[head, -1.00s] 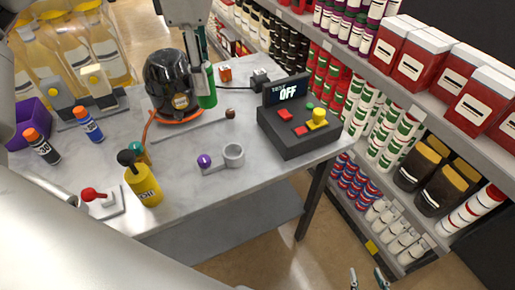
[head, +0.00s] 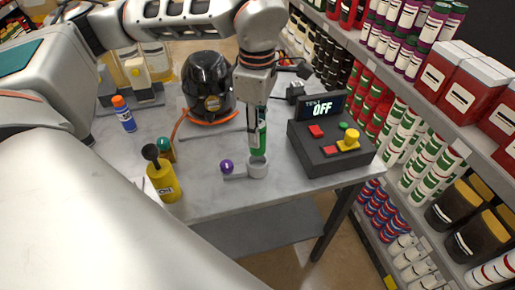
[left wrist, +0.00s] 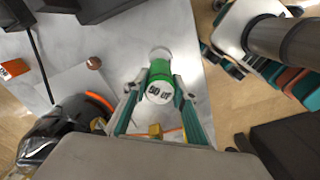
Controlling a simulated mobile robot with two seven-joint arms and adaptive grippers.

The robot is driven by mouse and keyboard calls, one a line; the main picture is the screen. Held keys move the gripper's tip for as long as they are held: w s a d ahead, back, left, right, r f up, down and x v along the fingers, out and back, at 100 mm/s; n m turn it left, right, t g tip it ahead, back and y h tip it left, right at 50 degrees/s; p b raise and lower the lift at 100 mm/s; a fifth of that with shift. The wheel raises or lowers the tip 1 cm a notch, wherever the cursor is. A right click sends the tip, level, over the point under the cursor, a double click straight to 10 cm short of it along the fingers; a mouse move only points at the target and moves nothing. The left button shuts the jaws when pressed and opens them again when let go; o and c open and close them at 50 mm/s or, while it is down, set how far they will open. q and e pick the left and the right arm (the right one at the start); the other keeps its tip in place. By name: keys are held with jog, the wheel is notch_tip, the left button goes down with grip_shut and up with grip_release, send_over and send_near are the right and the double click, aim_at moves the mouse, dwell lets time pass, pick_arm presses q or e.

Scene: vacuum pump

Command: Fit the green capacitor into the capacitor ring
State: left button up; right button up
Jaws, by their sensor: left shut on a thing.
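The green capacitor (head: 260,141) is upright between the fingers of my left gripper (head: 257,128), which is shut on it. Its lower end is at the mouth of the grey capacitor ring (head: 258,169); I cannot tell whether it is inside or just above. The ring has a side arm with a purple knob (head: 227,166). In the left wrist view the capacitor (left wrist: 159,92) shows its white labelled top between the fingers (left wrist: 162,82), with a pale round edge just beyond it. My right gripper is not in view.
The black control box (head: 330,148) with an "OFF" display stands right of the ring. The black pump (head: 208,82) stands behind left. A yellow bottle (head: 163,181) is at left. The table's front edge is close to the ring.

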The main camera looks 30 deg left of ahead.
pick_arm(q)
jog(key=shift+f, duration=3.1)
jog(key=shift+f, duration=0.1)
jog(key=o, duration=1.2)
jog(key=shift+f, duration=0.1)
jog(key=shift+c, duration=0.2)
notch_tip(320, 180, up, 12)
jog(key=shift+r, duration=0.2)
